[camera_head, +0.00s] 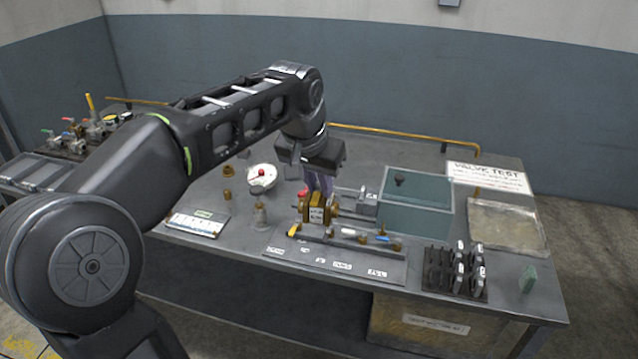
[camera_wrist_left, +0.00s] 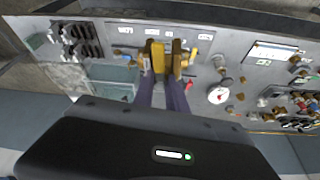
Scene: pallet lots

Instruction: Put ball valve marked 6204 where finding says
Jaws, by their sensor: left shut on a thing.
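My left gripper (camera_head: 318,184) reaches down over the middle of the bench. It also shows in the wrist view (camera_wrist_left: 165,88), where its two purple fingers close on a brass valve body (camera_wrist_left: 158,56). The brass valve (camera_head: 317,215) is in front of the fingers in the head view and bears a small pale tag, too small to read. It sits over or just above the metal test fixture; I cannot tell whether it touches. A grey plate (camera_head: 340,263) with several labelled spots lies in front, its words unreadable. My right gripper is not in view.
A teal open box (camera_head: 416,207) stands right of the gripper, with a sign (camera_head: 487,178) reading "VALVE TEST" and a shallow tray (camera_head: 505,226) beyond. A black rack (camera_head: 453,285) holds tagged pieces. A dial gauge (camera_head: 262,178), brass fittings and a document (camera_head: 197,222) lie left.

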